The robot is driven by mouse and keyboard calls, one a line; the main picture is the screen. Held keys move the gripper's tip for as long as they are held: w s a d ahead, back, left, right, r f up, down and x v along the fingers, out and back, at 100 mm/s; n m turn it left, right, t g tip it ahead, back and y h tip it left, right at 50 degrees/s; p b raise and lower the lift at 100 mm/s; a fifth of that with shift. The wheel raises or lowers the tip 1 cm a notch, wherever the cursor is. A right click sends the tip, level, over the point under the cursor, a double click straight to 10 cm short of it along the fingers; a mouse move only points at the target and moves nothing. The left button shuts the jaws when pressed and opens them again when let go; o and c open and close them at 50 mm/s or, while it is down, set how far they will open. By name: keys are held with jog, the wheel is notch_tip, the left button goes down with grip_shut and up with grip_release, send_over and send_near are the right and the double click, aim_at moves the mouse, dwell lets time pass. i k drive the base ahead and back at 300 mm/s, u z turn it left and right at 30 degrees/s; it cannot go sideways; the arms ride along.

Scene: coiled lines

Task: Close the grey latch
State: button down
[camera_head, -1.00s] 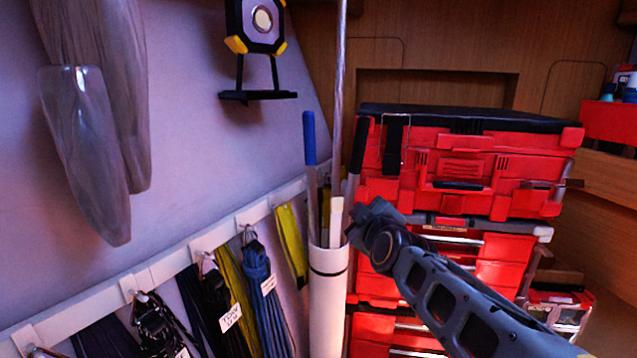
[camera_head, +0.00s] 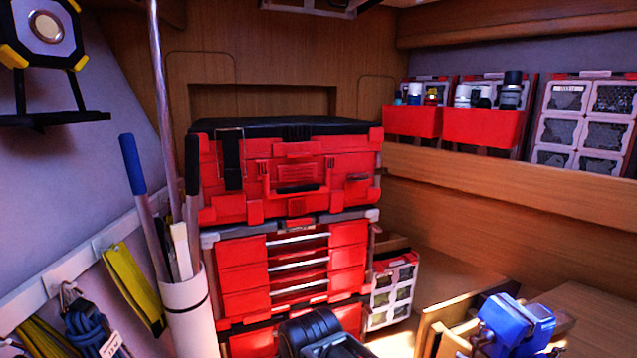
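A stack of red tool boxes stands against the back wooden wall. Grey latch-like pieces sit at the top corners of the lower drawer unit (camera_head: 243,272), one at the left (camera_head: 212,237) and one at the right (camera_head: 371,214). I cannot tell which one is the grey latch, or whether either is open. The upper red case (camera_head: 228,206) has a black lid and rests on the drawer unit. A dark part of my arm shows at the bottom centre, in front of the lowest drawers. My gripper is not visible.
A white tube (camera_head: 188,325) with long poles stands left of the stack. Coiled lines (camera_head: 90,325) hang at lower left. A blue object (camera_head: 515,325) is at lower right. Red bins (camera_head: 412,121) sit on the right shelf. A small organizer (camera_head: 392,290) stands right of the drawers.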

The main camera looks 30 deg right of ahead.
aim_at(380, 170)
jog(key=z, duration=0.7)
jog(key=k, duration=1.05)
jog(key=z, duration=0.65)
jog(key=i, duration=0.6)
jog(key=u, duration=0.45)
